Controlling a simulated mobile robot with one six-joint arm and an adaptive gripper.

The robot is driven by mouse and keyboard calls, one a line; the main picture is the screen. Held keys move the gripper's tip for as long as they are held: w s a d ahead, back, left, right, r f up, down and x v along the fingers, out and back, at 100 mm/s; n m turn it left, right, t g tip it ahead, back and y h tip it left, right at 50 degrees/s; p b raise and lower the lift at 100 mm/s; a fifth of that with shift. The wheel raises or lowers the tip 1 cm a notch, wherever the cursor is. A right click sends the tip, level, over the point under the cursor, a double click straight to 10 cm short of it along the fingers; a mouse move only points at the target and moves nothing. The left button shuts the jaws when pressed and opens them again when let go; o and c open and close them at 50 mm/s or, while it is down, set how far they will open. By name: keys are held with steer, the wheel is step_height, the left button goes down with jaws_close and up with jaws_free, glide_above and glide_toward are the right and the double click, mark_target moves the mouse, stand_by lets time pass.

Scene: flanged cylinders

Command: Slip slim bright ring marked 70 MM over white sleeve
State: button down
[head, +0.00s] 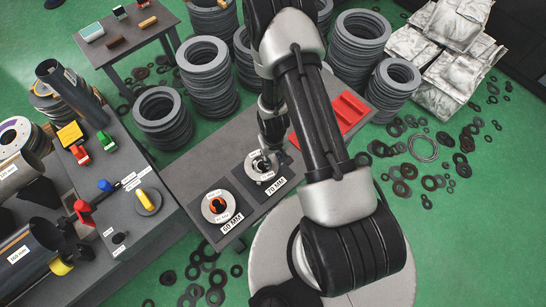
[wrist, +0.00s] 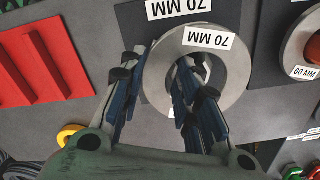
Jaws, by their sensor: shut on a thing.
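The slim bright ring (wrist: 239,78) marked 70 MM is a flat, pale grey ring with a white label, at the upper centre of the wrist view. In the head view the ring (head: 251,171) is at the dark 70 MM pad on the grey table. My gripper (wrist: 160,95) is shut on the ring's left wall, with one blue-padded finger outside and the other in the hole. It also shows in the head view (head: 266,152). A pale cylinder (head: 14,177) lies at the head view's left edge; I cannot tell whether it is the white sleeve.
A second ring (head: 207,209) with an orange centre lies at the 60 MM pad. A red ribbed block (head: 347,112) sits at the table's far right. The left bench (head: 150,225) holds tools and a dark cylinder (head: 25,262). Grey ring stacks (head: 205,75) stand behind; black rings litter the floor.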

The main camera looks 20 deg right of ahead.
steer(key=shift+f, duration=0.35)
steer(key=c, duration=1.1)
jaws_free()
step_height(320, 180, up, 12)
steer(key=shift+r, duration=0.1)
